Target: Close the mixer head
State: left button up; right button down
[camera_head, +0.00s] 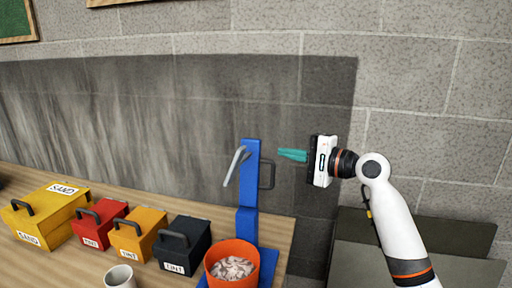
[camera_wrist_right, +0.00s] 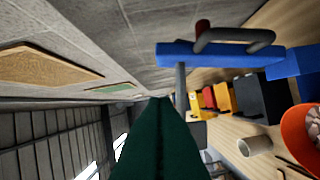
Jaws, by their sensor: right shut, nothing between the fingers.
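The blue mixer stands on the table with its head (camera_head: 250,170) raised upright on the post (camera_head: 246,225). A dark handle (camera_head: 268,175) is on the head's right side, and a grey beater (camera_head: 233,165) sticks out on its left. The orange bowl (camera_head: 232,262) with pale pieces sits at the mixer's foot. My right gripper (camera_head: 280,154) is shut and empty, just right of the raised head near the handle's height. In the wrist view its green fingers (camera_wrist_right: 155,135) point toward the head (camera_wrist_right: 220,54) and handle (camera_wrist_right: 235,36); contact does not show. My left gripper is out of view.
Yellow (camera_head: 46,215), red (camera_head: 99,224), orange-yellow (camera_head: 138,234) and black (camera_head: 182,244) boxes with handles line the table's left part. A white cup (camera_head: 121,277) stands in front. A grey block wall (camera_head: 420,75) is behind. Dark panels (camera_head: 400,265) lie below my right arm.

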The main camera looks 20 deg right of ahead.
aim_at(258, 146)
jog(key=p+x, duration=0.3)
jog(key=x, duration=0.6)
jog(key=shift+s+a+r, duration=0.1)
jog(key=shift+r, duration=0.05)
jog(key=s+a+p, duration=0.2)
jog(key=s, duration=0.1)
jog(key=shift+a+r+p, duration=0.2)
jog(key=shift+a+p, duration=0.05)
jog(key=shift+p, duration=0.1)
jog(key=shift+a, duration=0.1)
